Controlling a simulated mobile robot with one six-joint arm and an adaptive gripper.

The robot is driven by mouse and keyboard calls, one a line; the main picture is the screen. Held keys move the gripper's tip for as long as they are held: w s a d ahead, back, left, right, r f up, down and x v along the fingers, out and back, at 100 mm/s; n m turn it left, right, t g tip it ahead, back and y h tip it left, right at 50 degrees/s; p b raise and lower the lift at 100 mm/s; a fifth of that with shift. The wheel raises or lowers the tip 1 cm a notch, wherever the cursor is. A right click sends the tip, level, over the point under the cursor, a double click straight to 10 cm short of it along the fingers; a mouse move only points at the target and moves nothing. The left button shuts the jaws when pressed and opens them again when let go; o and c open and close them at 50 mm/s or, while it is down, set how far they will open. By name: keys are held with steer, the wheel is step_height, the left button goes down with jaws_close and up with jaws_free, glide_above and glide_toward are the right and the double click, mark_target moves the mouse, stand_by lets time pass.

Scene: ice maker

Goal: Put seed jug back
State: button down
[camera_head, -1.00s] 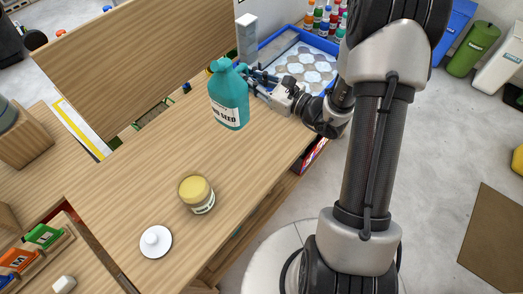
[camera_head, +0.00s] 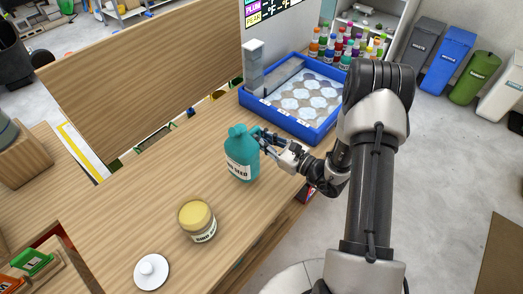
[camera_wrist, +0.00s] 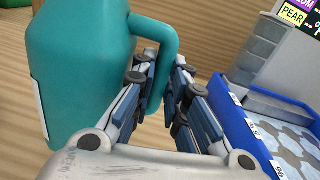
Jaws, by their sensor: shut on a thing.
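The seed jug (camera_head: 240,152) is a teal bottle with a white label ending in "SEED". It is upright at the right part of the wooden counter (camera_head: 150,195). In the wrist view the jug (camera_wrist: 75,70) fills the left side, and its loop handle (camera_wrist: 168,45) passes between my fingers. My gripper (camera_head: 266,138) comes from the right and is shut on the handle. It also shows in the wrist view (camera_wrist: 165,85). I cannot tell for sure whether the jug's base touches the counter.
A jar with a yellow lid (camera_head: 197,220) and a round white lid (camera_head: 151,271) are on the front counter. A blue tray (camera_head: 312,130) with pale hexagonal shapes is behind my gripper. Several coloured bottles (camera_head: 345,45) stand beyond. A wooden panel (camera_head: 140,75) runs along the back.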

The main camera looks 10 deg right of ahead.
steer(key=shift+f+b, duration=0.7)
steer(key=shift+f, duration=1.45)
steer(key=shift+f, duration=0.15)
steer(key=c, duration=1.6)
jaws_free()
